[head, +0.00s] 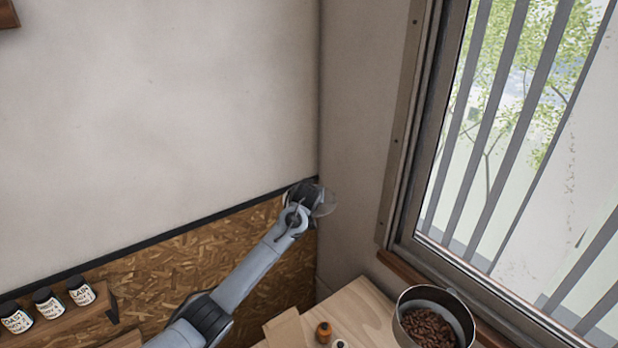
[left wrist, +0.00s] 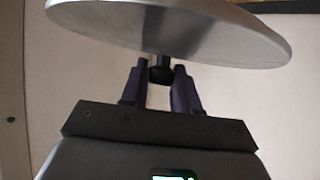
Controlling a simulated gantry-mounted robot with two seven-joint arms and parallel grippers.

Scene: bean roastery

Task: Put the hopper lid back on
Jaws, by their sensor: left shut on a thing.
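The lid (left wrist: 170,28) is a round, silvery metal disc with a short dark knob (left wrist: 160,70) at its middle. My left gripper (left wrist: 160,77) is shut on the knob, with the lid slightly tilted in the left wrist view. In the head view my left gripper (head: 308,196) is raised before the wall corner, and the lid (head: 327,203) shows small and partly hidden at its end. A round metal container (head: 402,304) with brown beans (head: 428,328) inside is open at the lower right; I take it for the hopper. My right gripper is not in view.
A pale wooden table (head: 355,312) holds a small orange-brown item (head: 323,332) and a white-topped item (head: 340,344) beside the container. A barred window (head: 520,150) is at the right. A shelf with several labelled jars (head: 48,302) is at the lower left.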

